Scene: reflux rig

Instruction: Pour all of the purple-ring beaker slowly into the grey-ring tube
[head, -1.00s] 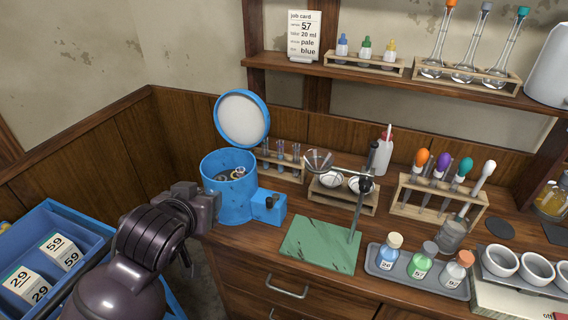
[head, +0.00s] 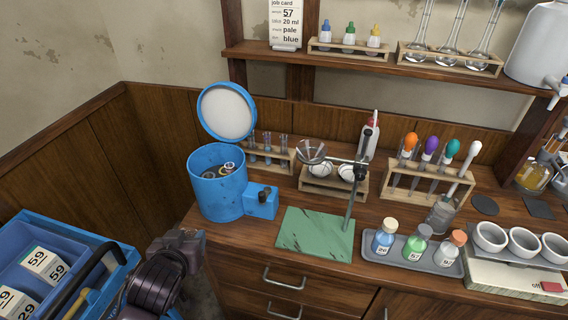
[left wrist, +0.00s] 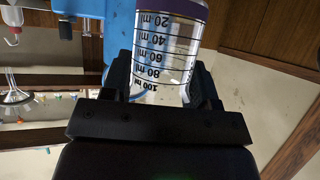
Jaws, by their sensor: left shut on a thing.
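My left gripper shows in the head view (head: 184,246) at the lower left, in front of the blue drum. In the left wrist view it (left wrist: 165,88) is shut on the purple-ring beaker (left wrist: 168,45), a clear beaker with dark graduation marks and a purple band. The wrist picture is upside down, so the beaker is about upright. How much liquid it holds is unclear. In the head view the beaker is hidden. Thin tubes stand in a wooden rack (head: 274,163) behind the drum; their ring colours are too small to tell, so I cannot pick out the grey-ring tube. My right gripper is not in view.
The open blue drum (head: 217,190) has its lid (head: 227,111) raised. A stand with a funnel (head: 311,151) rises from a green plate (head: 312,236). A bottle tray (head: 402,253) and dropper rack (head: 428,186) stand right. Blue bins (head: 50,250) are at lower left.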

